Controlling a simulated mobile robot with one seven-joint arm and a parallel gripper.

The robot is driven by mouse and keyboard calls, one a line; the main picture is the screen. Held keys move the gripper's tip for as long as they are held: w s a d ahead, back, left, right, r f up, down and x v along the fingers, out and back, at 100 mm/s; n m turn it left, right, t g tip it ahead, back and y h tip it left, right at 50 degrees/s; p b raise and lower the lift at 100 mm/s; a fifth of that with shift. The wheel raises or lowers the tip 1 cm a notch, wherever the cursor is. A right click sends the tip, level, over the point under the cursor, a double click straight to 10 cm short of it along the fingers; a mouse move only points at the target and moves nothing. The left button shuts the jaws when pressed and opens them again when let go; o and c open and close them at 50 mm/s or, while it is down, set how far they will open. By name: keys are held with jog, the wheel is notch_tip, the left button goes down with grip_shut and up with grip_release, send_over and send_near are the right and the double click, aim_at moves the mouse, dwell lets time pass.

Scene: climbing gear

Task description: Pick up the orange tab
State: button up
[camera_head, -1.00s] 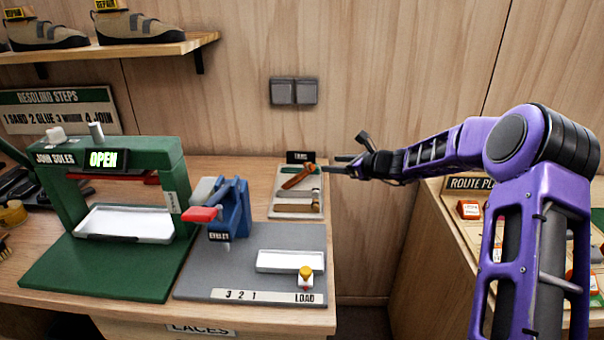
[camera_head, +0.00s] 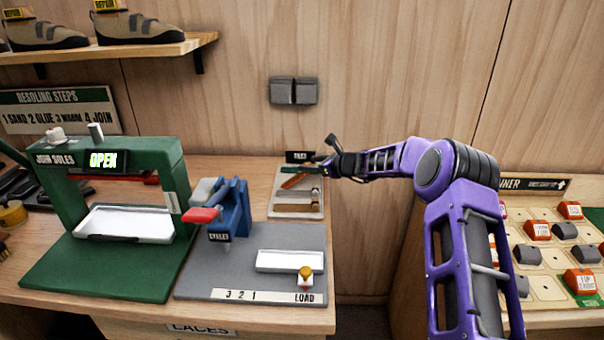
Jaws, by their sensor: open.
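A small tray (camera_head: 281,207) stands at the back right of the wooden bench, against the wall, with a dark label behind it. A slim orange piece (camera_head: 294,181), which looks like the orange tab, lies slanted in its back part. A green piece lies by it, partly hidden by my gripper. My gripper (camera_head: 324,157) reaches in from the right, over the tray's back right corner. It is open and looks empty, just right of the orange piece. I cannot tell whether its fingers touch anything.
A blue eyelet press (camera_head: 231,208) stands on a grey board left of the tray. A green sole press (camera_head: 110,155) stands farther left. A white tray (camera_head: 290,262) and yellow-topped piece (camera_head: 305,273) sit in front. At right is a planner board (camera_head: 545,299) with orange and grey blocks.

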grip_shut()
jog(key=shift+r, duration=0.1)
dwell(0.3)
